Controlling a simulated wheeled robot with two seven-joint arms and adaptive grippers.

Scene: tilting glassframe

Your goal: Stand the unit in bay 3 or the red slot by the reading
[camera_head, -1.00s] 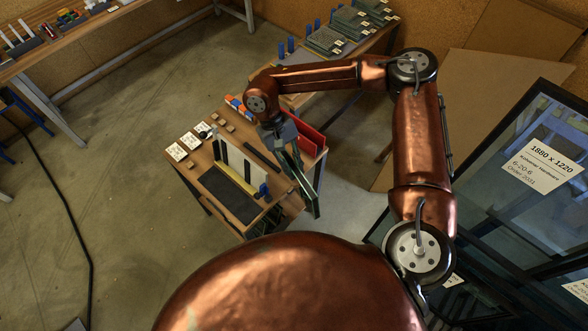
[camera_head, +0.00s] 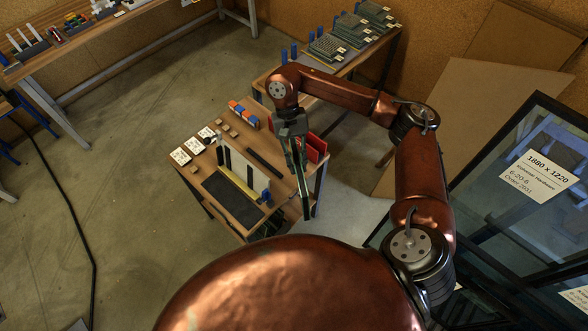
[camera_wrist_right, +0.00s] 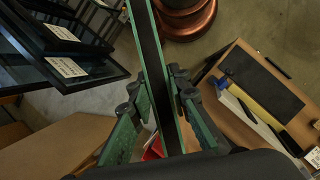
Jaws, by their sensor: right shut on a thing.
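My right gripper (camera_head: 293,138) is shut on the unit (camera_head: 304,190), a thin dark pane with green edges. It holds the unit steeply tilted over the right side of the small wooden cart (camera_head: 185,178). In the right wrist view, the unit (camera_wrist_right: 147,40) runs between the green-padded fingers of the gripper (camera_wrist_right: 157,88). The red slot (camera_head: 316,146) stands on the cart's right side, just right of the gripper and partly hidden by it. A bit of red (camera_wrist_right: 153,150) shows behind the fingers in the wrist view. I cannot read bay numbers. My left gripper is out of view.
On the cart are a dark mat (camera_head: 232,197), a white upright panel (camera_head: 244,171), a yellow strip (camera_head: 238,183), a black bar (camera_head: 264,163) and white cards (camera_head: 195,145). A back table holds stacked panes (camera_head: 328,46). Large labelled framed glass (camera_head: 503,195) stands at right.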

